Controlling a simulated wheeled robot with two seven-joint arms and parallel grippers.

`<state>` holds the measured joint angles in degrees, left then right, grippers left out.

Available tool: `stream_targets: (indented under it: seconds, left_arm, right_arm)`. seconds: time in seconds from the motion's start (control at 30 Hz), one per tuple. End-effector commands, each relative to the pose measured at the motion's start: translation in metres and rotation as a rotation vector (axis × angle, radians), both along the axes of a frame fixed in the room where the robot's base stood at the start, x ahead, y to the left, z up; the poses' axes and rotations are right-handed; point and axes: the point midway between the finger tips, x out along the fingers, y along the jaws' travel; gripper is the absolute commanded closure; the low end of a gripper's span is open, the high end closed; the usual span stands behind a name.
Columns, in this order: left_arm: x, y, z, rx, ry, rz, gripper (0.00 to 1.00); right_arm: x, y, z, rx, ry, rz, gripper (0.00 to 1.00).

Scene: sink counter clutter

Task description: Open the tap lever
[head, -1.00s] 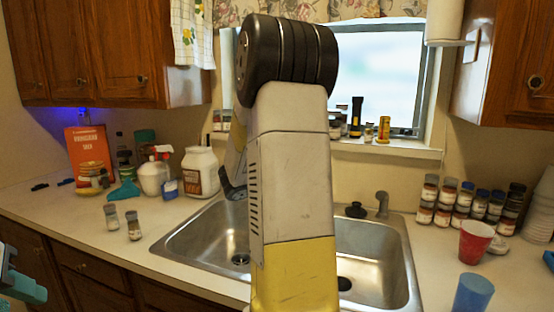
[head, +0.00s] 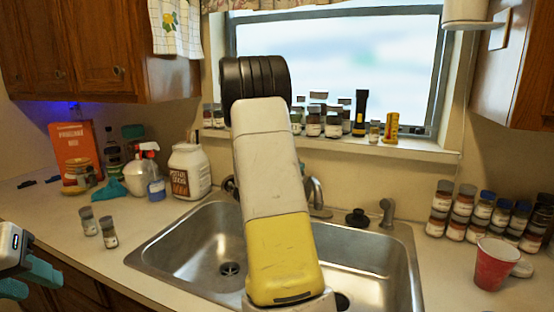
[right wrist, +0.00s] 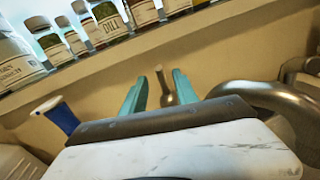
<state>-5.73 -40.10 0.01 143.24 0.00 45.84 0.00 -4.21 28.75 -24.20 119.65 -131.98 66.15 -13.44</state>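The metal tap stands behind the sink; its curved spout (head: 315,192) shows just right of my right arm in the head view. In the right wrist view the spout (right wrist: 255,95) curves in from the right. A slim metal lever (right wrist: 166,90) with a rounded end stands between the teal fingers of my right gripper (right wrist: 157,84). The fingers are apart, one on each side of the lever, with visible gaps. In the head view the right gripper is hidden behind its arm. My left gripper (head: 27,280) is at the lower left, away from the tap, its teal fingers apart and empty.
The double sink (head: 190,245) lies in front of the tap. Spice jars (head: 313,122) line the window sill above it. A black stopper (head: 357,218) and a small metal fitting (head: 387,213) stand right of the tap. A red cup (head: 494,264) is at the right.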

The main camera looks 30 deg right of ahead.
Motion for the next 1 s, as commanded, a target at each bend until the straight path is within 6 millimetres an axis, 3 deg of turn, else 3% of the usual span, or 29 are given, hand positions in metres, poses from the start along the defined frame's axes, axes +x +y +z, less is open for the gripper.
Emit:
stream_targets:
  seconds: [0.4, 0.8, 0.83, 1.0]
  left_arm:
    - [0.000, 0.000, 0.000, 0.000, 0.000, 0.000, 0.64]
    - [0.000, 0.000, 0.000, 0.000, 0.000, 0.000, 0.64]
    - [0.000, 0.000, 0.000, 0.000, 0.000, 0.000, 0.64]
    - [0.000, 0.000, 0.000, 0.000, 0.000, 0.000, 0.64]
  right_arm:
    - [0.030, -0.054, 0.000, -0.001, -0.002, -0.002, 0.65]
    - [0.036, -0.063, 0.000, 0.001, -0.002, -0.002, 0.65]
    - [0.036, -0.063, 0.000, 0.001, -0.002, -0.002, 0.67]
    - [0.036, -0.063, 0.000, 0.001, -0.002, -0.002, 1.00]
